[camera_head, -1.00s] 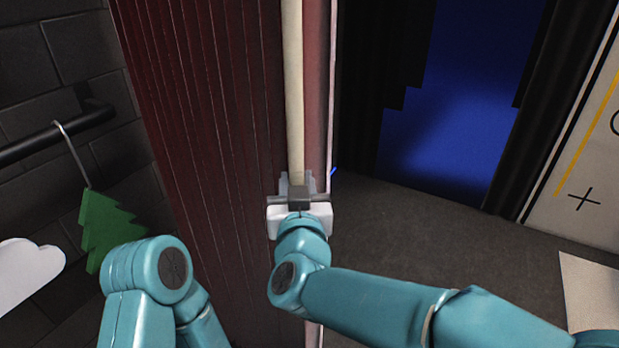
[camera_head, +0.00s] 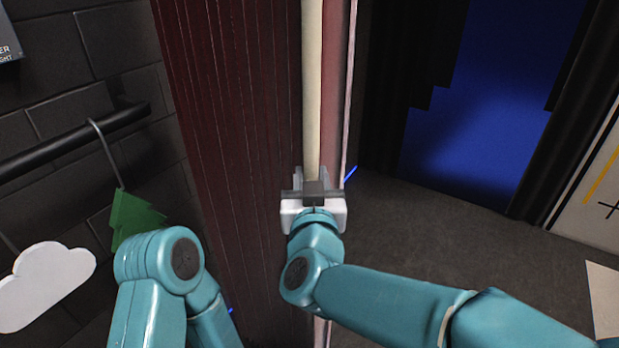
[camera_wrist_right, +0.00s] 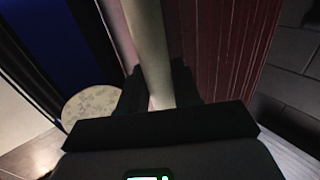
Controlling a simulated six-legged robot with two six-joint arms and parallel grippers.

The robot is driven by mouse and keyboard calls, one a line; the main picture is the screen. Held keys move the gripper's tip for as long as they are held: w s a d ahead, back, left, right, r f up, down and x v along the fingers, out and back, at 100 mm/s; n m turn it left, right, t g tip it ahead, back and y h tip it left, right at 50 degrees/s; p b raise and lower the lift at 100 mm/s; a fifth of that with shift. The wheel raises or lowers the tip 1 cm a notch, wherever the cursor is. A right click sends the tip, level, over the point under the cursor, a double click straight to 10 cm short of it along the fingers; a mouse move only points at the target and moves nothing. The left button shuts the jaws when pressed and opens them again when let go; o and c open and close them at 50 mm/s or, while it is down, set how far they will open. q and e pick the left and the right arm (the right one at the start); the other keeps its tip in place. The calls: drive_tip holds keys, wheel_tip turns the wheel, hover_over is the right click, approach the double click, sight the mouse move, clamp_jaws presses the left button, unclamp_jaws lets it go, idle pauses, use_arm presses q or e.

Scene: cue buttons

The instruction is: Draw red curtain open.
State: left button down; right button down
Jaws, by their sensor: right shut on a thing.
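The red curtain (camera_head: 225,120) hangs in narrow folds in the left-middle of the head view. A pale upright pole (camera_head: 312,90) runs along its right edge. My right gripper (camera_head: 312,178) is shut on the pole at the curtain's edge. In the right wrist view the pole (camera_wrist_right: 150,50) passes between the dark fingers (camera_wrist_right: 158,98), with the red curtain (camera_wrist_right: 225,45) to its right. My left arm shows at the lower left of the head view, but its gripper is not in view.
A dark brick wall (camera_head: 60,90) with a black rail (camera_head: 75,140) is at the left. A green tree cutout (camera_head: 135,215) and a white cloud cutout (camera_head: 45,285) hang there. Right of the curtain is open grey floor (camera_head: 440,220) before a blue backdrop (camera_head: 470,120).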

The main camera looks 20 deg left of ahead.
drive_tip(key=shift+a, duration=0.1)
drive_tip(key=c, duration=0.9)
unclamp_jaws()
drive_tip(key=shift+c, duration=0.2)
drive_tip(key=b+v, duration=0.2)
drive_tip(key=v, duration=1)
drive_tip(key=shift+r, duration=0.1)
